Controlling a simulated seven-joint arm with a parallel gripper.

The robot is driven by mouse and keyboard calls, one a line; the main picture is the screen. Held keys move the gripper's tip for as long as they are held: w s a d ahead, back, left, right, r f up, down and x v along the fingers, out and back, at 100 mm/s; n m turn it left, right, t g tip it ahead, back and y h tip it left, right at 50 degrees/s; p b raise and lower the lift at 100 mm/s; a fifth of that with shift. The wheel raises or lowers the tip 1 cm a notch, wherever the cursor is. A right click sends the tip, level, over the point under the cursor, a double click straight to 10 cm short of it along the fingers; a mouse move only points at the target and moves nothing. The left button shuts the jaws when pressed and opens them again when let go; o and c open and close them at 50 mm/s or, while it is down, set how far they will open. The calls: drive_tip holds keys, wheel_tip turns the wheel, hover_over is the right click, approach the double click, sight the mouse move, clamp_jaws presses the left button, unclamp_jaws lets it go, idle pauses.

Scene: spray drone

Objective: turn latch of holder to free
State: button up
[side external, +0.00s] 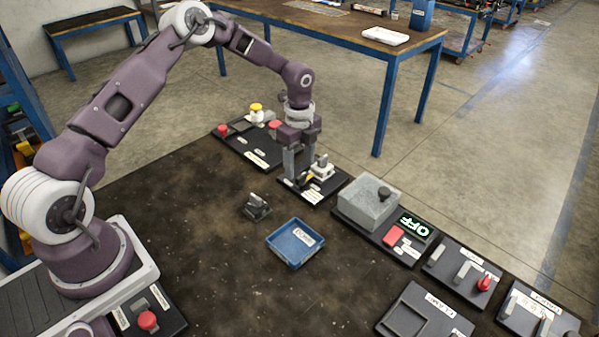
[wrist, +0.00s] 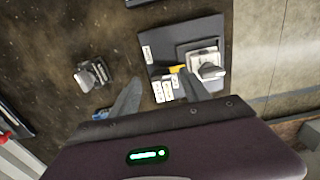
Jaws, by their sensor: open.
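The holder is a dark board (side external: 325,193) in the side view, with a pale blocky part (side external: 321,168) on a raised base. A small yellow piece (side external: 307,179), which looks like the latch, sits beside the pale part. In the wrist view the board (wrist: 160,52) shows the pale part (wrist: 208,66) on the right and the yellow piece (wrist: 177,69) to its left. My gripper (side external: 298,172) points down over the board's left part. In the wrist view its fingers (wrist: 160,82) are spread, with labels between them. It appears empty; contact with the latch cannot be told.
A small dark fixture with a grey block (side external: 257,207) and a blue tray (side external: 290,243) stand on the dark mat. A board with red and yellow knobs (side external: 247,138) is behind. A grey box (side external: 368,203) stands close to the right.

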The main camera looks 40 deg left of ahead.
sight(305, 177)
wheel_tip(305, 177, down, 4)
drive_tip(key=shift+r, duration=0.25)
drive_tip(key=shift+c, duration=0.4)
clamp_jaws()
